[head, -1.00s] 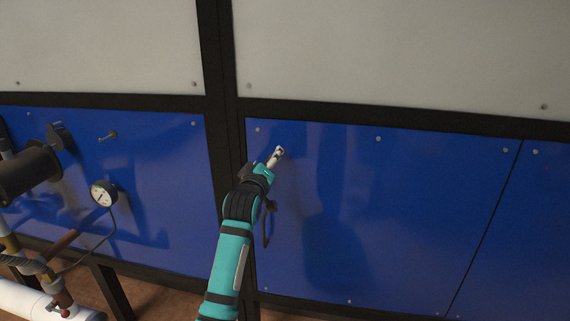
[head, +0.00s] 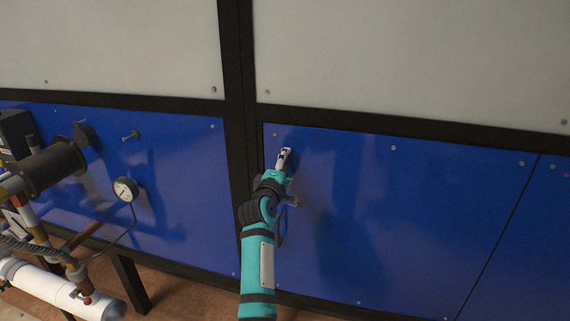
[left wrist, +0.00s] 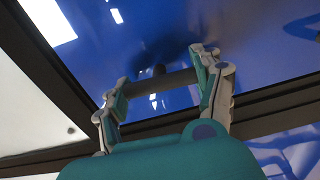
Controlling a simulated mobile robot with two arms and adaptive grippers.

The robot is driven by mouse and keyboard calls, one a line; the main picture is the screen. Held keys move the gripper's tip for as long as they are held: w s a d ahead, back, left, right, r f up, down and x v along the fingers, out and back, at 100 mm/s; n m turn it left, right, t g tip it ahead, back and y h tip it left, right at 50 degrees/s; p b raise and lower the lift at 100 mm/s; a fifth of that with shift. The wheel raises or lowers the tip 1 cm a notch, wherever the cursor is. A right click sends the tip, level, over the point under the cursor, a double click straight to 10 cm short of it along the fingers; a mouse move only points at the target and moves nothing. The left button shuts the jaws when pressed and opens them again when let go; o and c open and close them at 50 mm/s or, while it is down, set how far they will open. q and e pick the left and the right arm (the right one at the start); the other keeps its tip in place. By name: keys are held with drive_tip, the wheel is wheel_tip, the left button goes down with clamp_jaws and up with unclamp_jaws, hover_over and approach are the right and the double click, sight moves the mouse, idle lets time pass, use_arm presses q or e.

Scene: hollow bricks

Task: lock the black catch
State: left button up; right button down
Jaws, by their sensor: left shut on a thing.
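The black catch (left wrist: 172,81) is a short dark bar on a knob-like stem against the blue panel (left wrist: 255,60), seen in the left wrist view. My left gripper (left wrist: 160,80) is shut on the bar, one finger at each end. In the head view my left gripper (head: 284,157) is at the upper left corner of the blue panel (head: 400,220), close to the dark frame post. The catch cannot be made out there. My right gripper is not in view.
A black frame post (head: 238,110) and crossbar border the panel, with pale panels above. To the left are a round gauge (head: 125,189), a dark cylinder (head: 55,165) and a white pipe (head: 60,290). The panel right of my arm is clear.

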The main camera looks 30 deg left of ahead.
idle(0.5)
use_arm(q)
drive_tip(key=o, duration=1.7)
drive_tip(key=shift+r, duration=0.1)
